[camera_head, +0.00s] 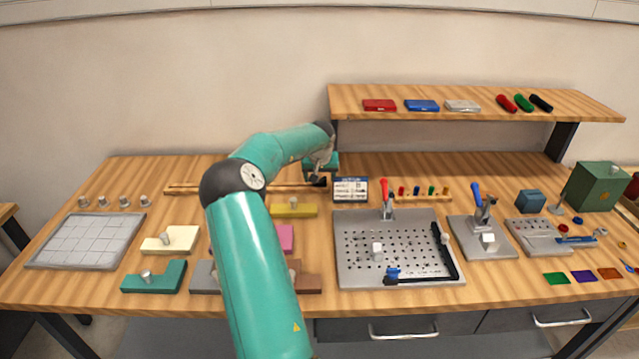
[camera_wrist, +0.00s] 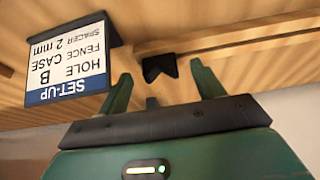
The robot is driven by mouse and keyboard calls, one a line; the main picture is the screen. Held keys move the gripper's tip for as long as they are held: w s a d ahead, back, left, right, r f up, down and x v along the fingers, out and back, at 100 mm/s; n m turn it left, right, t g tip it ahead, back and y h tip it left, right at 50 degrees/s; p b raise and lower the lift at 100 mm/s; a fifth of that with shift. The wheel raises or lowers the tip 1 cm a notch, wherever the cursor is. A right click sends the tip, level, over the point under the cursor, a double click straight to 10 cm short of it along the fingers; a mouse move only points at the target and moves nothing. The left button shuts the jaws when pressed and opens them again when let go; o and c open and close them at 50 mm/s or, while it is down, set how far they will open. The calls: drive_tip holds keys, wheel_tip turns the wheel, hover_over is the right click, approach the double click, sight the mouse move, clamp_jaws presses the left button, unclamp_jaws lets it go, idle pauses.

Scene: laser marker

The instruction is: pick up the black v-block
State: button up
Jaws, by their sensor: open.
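The black v-block (camera_wrist: 159,66) shows in the wrist view as a small dark block with a V notch. It sits on the wooden table beside a long wooden strip. In the picture it lies between the two green fingers of my gripper (camera_wrist: 161,73), which are apart, with nothing held. The depth gap between fingertips and block is hard to judge. In the head view the v-block (camera_head: 320,181) is a small dark shape just below my gripper (camera_head: 318,170), partly hidden by it.
The set-up card (camera_wrist: 68,60) stands close beside the v-block; it also shows in the head view (camera_head: 350,189). The wooden strip (camera_head: 240,188) runs left from the block. A yellow block (camera_head: 294,210) lies in front. The shelf (camera_head: 470,98) is behind to the right.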

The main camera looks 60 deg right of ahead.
drive_tip(key=shift+x, duration=1)
drive_tip(key=shift+c, duration=0.5)
drive_tip(key=c, duration=1)
drive_tip(key=shift+o, duration=0.2)
